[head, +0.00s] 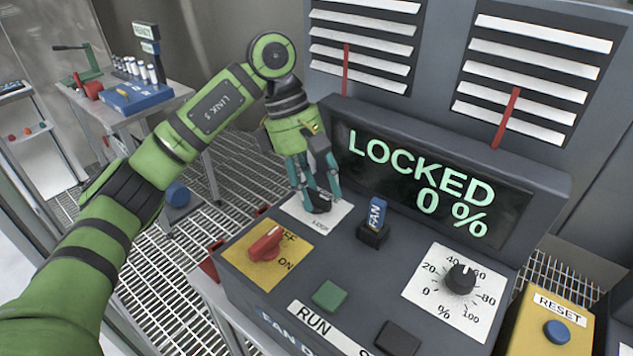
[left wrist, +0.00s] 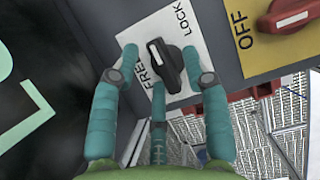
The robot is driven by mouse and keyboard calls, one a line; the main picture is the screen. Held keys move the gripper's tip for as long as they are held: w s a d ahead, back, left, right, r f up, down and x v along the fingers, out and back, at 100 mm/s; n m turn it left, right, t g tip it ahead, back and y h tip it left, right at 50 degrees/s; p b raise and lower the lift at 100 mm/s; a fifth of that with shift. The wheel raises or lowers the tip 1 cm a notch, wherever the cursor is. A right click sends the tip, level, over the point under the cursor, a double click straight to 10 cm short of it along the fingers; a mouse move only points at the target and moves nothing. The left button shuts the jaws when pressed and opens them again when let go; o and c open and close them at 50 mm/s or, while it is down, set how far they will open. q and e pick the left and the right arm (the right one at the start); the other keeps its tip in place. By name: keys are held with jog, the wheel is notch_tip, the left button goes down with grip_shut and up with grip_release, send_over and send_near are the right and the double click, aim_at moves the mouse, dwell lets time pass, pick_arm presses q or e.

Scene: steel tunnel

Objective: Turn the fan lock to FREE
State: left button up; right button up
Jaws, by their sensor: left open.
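The fan lock is a dark knob with a white stripe (left wrist: 166,66) on a white plate (left wrist: 192,46) marked FREE and LOCK. In the head view the plate (head: 335,214) shows below my left gripper (head: 317,192), whose fingers mostly hide the knob. My left gripper (left wrist: 160,66) is open, with its teal fingertips spread around the knob. I cannot tell whether any finger touches it. The display (head: 430,185) on the console reads LOCKED 0 %. My right gripper is not in view.
A red OFF/ON switch (head: 265,244), a blue FAN tag (head: 377,212), a green button (head: 329,295) and a black dial (head: 461,278) stand close by on the console. A yellow RESET box (head: 545,335) is at the right. A bench (head: 122,112) stands at the back left.

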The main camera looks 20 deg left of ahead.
pick_arm(q)
grip_shut()
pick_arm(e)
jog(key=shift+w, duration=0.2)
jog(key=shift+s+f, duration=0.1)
